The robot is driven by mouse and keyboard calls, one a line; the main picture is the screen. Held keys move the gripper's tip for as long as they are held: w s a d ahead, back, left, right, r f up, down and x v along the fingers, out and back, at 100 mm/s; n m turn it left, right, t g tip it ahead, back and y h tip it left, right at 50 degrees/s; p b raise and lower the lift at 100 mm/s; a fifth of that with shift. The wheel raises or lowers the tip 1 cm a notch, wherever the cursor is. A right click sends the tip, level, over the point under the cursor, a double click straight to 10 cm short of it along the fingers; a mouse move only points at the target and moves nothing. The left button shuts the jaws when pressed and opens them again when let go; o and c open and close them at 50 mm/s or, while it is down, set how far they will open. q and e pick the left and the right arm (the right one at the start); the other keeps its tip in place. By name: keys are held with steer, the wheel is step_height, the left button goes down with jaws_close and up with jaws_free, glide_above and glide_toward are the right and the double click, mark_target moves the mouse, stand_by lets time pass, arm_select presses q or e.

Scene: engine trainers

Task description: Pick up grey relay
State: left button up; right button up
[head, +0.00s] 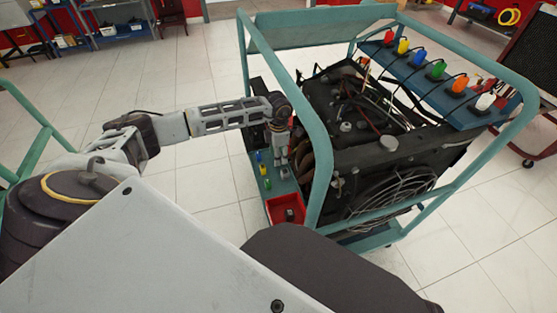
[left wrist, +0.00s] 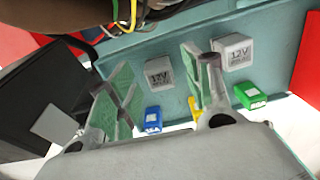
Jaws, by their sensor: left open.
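Two grey relays marked 12V stand on the teal shelf of the trainer. In the left wrist view, one grey relay (left wrist: 160,73) shows between my fingers and another grey relay (left wrist: 234,52) is right of the right finger. My left gripper (left wrist: 154,80) is open, its green-padded fingers spread with nothing held between them. In the head view my left gripper (head: 282,158) points down over the shelf beside the engine; a grey relay (head: 284,173) shows just below it. I cannot tell the exact gap. My right gripper is not in view.
Blue (left wrist: 153,119), green (left wrist: 250,95) and yellow (left wrist: 194,108) relays stand near the fingers. A red tray (head: 271,205) holds a dark item at the shelf's near end. The teal frame bar (head: 318,150) and engine (head: 370,140) are close on the right.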

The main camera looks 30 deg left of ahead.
arm_select(q)
steer(key=shift+f, duration=0.55)
steer(key=c, duration=1)
